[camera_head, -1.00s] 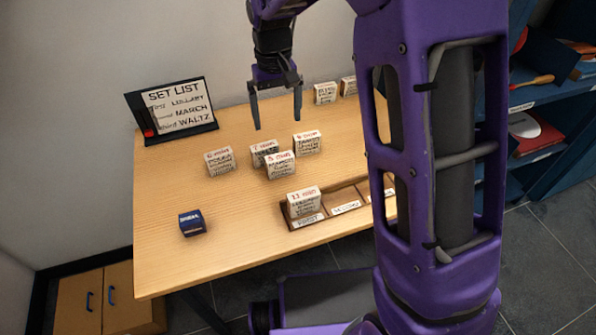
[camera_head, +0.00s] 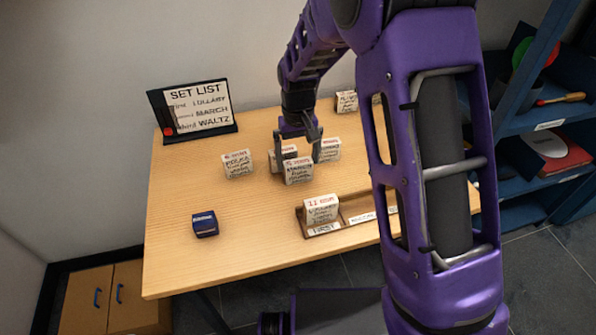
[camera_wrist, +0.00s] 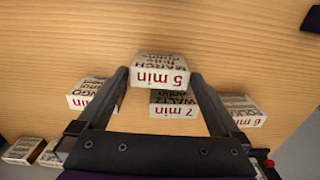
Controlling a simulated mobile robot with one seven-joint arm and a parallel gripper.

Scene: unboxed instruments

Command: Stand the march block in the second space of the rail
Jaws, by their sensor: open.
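The march block (camera_head: 299,172), white and marked 5 min, stands mid-table; it also shows in the wrist view (camera_wrist: 160,70). My open gripper (camera_head: 298,152) is over it; in the wrist view its two fingers (camera_wrist: 160,78) flank the block, with nothing gripped. I cannot tell how far the tips are above the table. The waltz block (camera_wrist: 173,104), marked 7 min, stands close behind the march block. The wooden rail (camera_head: 347,210) lies at the front of the table. A block (camera_head: 321,208) stands in its first space. The second space (camera_head: 362,217) looks empty; my arm hides the rail's right part.
Other white blocks stand left (camera_head: 238,164) and right (camera_head: 329,150) of the gripper, and more at the back (camera_head: 346,102). A small blue block (camera_head: 205,224) lies front left. A set list sign (camera_head: 199,108) stands back left.

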